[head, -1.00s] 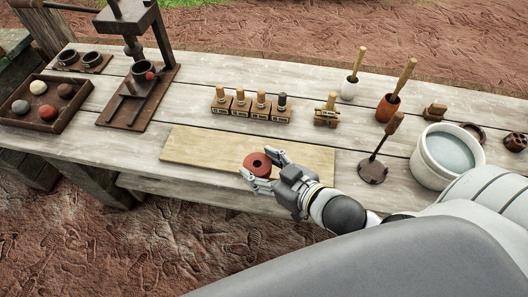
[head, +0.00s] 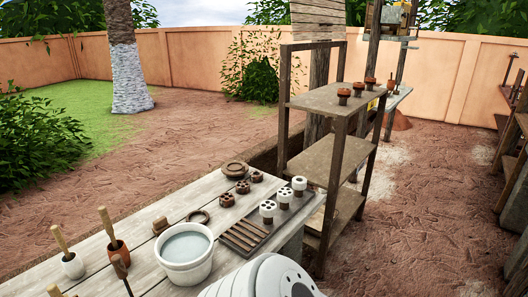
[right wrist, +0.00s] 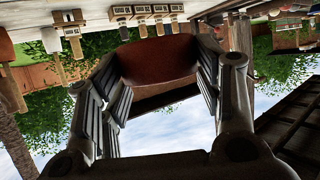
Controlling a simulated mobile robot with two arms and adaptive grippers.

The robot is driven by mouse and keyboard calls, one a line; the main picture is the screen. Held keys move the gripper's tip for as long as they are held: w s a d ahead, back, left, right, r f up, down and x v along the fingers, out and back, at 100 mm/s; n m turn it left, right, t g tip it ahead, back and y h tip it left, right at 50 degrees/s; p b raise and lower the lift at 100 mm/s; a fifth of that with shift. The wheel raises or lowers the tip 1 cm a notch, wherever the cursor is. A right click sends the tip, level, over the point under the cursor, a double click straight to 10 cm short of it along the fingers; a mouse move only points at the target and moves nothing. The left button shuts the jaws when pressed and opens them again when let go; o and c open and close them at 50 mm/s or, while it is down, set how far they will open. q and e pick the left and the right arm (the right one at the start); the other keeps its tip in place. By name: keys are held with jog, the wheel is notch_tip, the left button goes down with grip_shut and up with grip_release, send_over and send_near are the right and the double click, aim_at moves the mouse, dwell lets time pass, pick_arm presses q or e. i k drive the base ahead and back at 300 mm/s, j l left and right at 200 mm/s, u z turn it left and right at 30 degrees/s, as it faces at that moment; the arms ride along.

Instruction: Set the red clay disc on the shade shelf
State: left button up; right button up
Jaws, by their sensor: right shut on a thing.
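The red clay disc (right wrist: 158,60) is held between the fingers of my right gripper (right wrist: 158,75) in the right wrist view, which looks upside down. The disc is seen nearly edge-on. In the head view the disc and gripper do not show; only part of my arm shows at the bottom. A wooden shelf rack, likely the shade shelf (head: 325,100), stands beyond the table's right end. Its top board carries several small brown pieces (head: 358,90) toward the right; its middle board (head: 318,160) and lower board look bare. My left gripper is out of view.
The table (head: 145,235) holds a white water bucket (head: 185,252), brown round pieces (head: 242,187), and a slatted rack (head: 243,237) beside white-topped stamps (head: 267,210). Tools in pots stand at the left. Open dirt (head: 425,220) lies right of the shelf.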

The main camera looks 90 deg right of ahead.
aim_at(329, 169)
jog(key=k+z, duration=0.15)
jog(key=z, duration=0.35)
jog(key=k+z, duration=0.15)
jog(key=z, duration=0.35)
jog(key=l+z, duration=0.2)
jog(key=l, duration=0.15)
jog(key=i+l+z, duration=0.2)
jog(key=l, duration=0.15)
jog(key=i+l+z, duration=0.2)
jog(key=l, duration=0.15)
jog(key=l+z, duration=0.2)
jog(key=l, duration=0.15)
jog(key=i+l, duration=0.2)
jog(key=l, duration=0.2)
jog(key=i+l, duration=0.2)
jog(key=l, duration=0.2)
jog(key=i+l, duration=0.2)
jog(key=l, duration=0.25)
jog(key=i+l, duration=0.2)
jog(key=l, duration=0.2)
jog(key=i+l, duration=0.2)
jog(key=l, duration=0.2)
jog(key=i+l, duration=0.2)
jog(key=l, duration=0.2)
jog(key=i+l, duration=0.2)
jog(key=l, duration=0.2)
jog(key=i+l, duration=0.2)
jog(key=l, duration=0.25)
